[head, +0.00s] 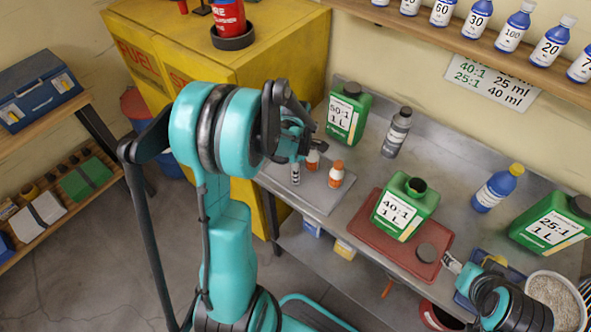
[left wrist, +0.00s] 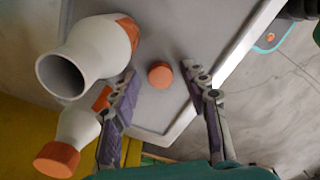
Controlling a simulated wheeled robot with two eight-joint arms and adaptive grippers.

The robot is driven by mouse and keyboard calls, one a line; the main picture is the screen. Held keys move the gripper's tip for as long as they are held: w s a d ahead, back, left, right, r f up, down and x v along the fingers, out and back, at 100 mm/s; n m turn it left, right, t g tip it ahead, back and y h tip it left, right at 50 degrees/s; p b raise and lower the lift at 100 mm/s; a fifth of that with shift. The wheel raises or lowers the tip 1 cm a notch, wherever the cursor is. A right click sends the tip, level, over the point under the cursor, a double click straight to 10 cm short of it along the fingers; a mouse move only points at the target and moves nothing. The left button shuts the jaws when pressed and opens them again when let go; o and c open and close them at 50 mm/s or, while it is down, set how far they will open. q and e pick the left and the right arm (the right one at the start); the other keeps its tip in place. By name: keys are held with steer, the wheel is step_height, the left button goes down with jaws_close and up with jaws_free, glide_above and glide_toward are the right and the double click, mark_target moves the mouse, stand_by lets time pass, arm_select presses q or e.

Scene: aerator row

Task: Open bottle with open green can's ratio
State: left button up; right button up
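The open green can (head: 404,207), labelled 40:1, stands uncapped on a red tray (head: 371,235); a black cap (head: 427,252) lies beside it. Two small white-and-orange bottles (head: 336,176) stand on a grey tray (head: 330,203). The left wrist view shows one uncapped white bottle (left wrist: 92,55) and one bottle with an orange cap (left wrist: 57,159). A loose orange cap (left wrist: 160,75) appears on the tray between my spread left fingertips (left wrist: 159,80). My left gripper is open and empty, close beside the bottles. My right gripper (head: 474,265) is open near the black cap.
Closed green cans labelled 50:1 (head: 347,115) and 25:1 (head: 554,225) stand on the metal bench. A grey bottle (head: 396,134), a blue bottle (head: 497,188) and a bowl of granules (head: 553,293) are there too. A ratio sign (head: 493,82) hangs below a bottle shelf.

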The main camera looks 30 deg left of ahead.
arm_select(q)
steer(key=shift+r, duration=0.2)
steer(key=s+d+r+m+t+p, duration=0.1)
steer(key=d+r+m+p, duration=0.15)
steer(key=r, duration=0.55)
steer(key=s+d+r+m+t+p, duration=0.15)
steer(key=r+m, duration=0.25)
steer(key=r, duration=0.4)
steer(key=s+d+r+m+t, duration=0.4)
steer(key=s+d+m, duration=0.5)
steer(key=m, duration=0.9)
step_height(320, 180, down, 7)
steer(key=d+b, duration=0.1)
steer(key=b, duration=0.5)
steer(key=shift+w+f+t, duration=0.2)
steer(key=shift+w+t, duration=0.15)
steer(key=shift+w, duration=0.1)
steer(key=shift+d, duration=0.1)
